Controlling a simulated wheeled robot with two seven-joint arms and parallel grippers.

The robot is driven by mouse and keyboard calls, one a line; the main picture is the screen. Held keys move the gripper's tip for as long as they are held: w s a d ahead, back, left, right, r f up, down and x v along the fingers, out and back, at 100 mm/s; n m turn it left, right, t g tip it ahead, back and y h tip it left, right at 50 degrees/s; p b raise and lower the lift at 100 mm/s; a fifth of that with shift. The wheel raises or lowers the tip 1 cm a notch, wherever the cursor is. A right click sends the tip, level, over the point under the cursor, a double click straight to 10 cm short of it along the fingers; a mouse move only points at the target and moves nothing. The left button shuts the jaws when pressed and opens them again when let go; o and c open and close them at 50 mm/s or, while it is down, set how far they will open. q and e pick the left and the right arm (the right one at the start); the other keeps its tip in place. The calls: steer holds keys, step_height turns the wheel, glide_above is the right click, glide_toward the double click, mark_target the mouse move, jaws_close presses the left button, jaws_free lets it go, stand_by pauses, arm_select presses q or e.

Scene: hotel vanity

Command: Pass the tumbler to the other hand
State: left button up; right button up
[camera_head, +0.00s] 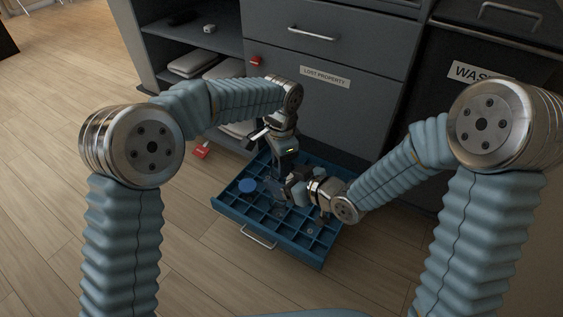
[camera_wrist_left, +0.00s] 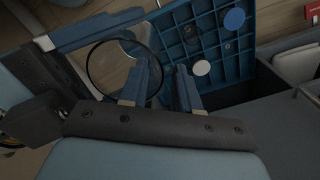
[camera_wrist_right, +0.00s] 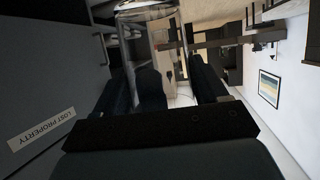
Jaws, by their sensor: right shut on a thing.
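The clear tumbler (camera_wrist_left: 108,68) shows as a dark-rimmed ring in the left wrist view; it is faint in the head view (camera_head: 273,187). My right gripper (camera_head: 292,187) is shut on its wall, above the blue drawer. In the right wrist view the glass (camera_wrist_right: 168,45) rises beyond and between the right fingers (camera_wrist_right: 178,88). My left gripper (camera_head: 284,158) is beside the tumbler, its fingers (camera_wrist_left: 166,85) apart with a narrow gap. The rim's right edge appears to pass by that gap; contact cannot be told.
Below is an open blue compartmented drawer (camera_head: 231,207) holding a blue disc (camera_head: 248,186) and a white disc (camera_wrist_left: 201,68). Behind are the grey cabinet labelled Lost Property (camera_head: 340,110) and a dark waste bin (camera_head: 480,50).

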arm_select(q)
steer(key=shift+d, duration=0.1)
arm_select(e)
steer(key=shift+a, duration=0.1)
steer(key=shift+w+f, duration=0.1)
steer(key=shift+w, duration=0.05)
arm_select(q)
step_height(320, 180, up, 12)
steer(key=shift+r, duration=0.1)
steer(key=shift+f, duration=0.2)
steer(key=w+a+f+n, duration=0.3)
steer(key=a+f+n, duration=0.2)
steer(key=a, duration=0.1)
step_height(320, 180, down, 12)
steer(key=shift+s+d, duration=0.25)
steer(key=shift+d, duration=0.1)
arm_select(e)
steer(key=w+a+f+n+g+y, duration=0.3)
steer(key=w+f+n+g, duration=0.1)
steer(key=f, duration=0.1)
steer(key=shift+a+n, duration=0.25)
steer(key=shift+n, duration=0.05)
arm_select(q)
steer(key=shift+r, duration=0.1)
steer(key=shift+c, duration=0.2)
